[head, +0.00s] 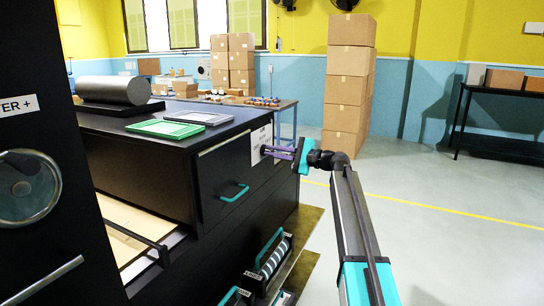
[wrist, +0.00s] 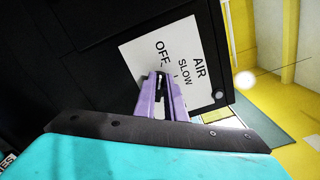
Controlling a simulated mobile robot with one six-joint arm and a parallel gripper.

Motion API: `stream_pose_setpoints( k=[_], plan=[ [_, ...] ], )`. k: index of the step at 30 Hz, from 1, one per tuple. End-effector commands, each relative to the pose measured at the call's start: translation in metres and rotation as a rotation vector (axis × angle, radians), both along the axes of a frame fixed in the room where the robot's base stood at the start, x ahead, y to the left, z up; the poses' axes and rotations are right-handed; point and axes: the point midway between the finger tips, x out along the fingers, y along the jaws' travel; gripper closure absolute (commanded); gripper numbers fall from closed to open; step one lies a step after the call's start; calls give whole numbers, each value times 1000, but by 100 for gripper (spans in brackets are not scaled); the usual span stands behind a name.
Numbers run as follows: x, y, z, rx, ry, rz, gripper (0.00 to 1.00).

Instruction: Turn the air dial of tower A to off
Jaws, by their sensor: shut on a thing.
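The white air dial plate (wrist: 182,58) is on the black cabinet face and reads AIR, SLOW and OFF. It also shows in the head view (head: 258,141), on the cabinet's right end. My gripper (head: 272,151) reaches the plate from the right, its purple fingers also showing in the wrist view (wrist: 162,84). The fingers are shut on the air dial at the plate.
A teal drawer handle (head: 235,193) sticks out left of the plate. Green (head: 165,128) and grey trays and a dark roll (head: 112,90) lie on the cabinet top. Stacked boxes (head: 345,90) stand behind. The floor to the right is clear.

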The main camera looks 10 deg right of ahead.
Motion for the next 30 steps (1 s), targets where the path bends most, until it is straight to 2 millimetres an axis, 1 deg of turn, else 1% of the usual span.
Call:
stream_pose_setpoints(
  k=[1, 14, 15, 17, 18, 30],
  plan=[
    [1, -3, -1, -4, -5, -7, 100],
    [1, -3, 0, -9, -12, -7, 100],
    [1, -3, 0, -9, -12, -7, 83],
    [1, -3, 0, -9, -12, -5, 73],
    [1, -2, 0, -9, -12, -4, 71],
    [-2, -3, 0, -8, -11, -2, 71]
  ],
)
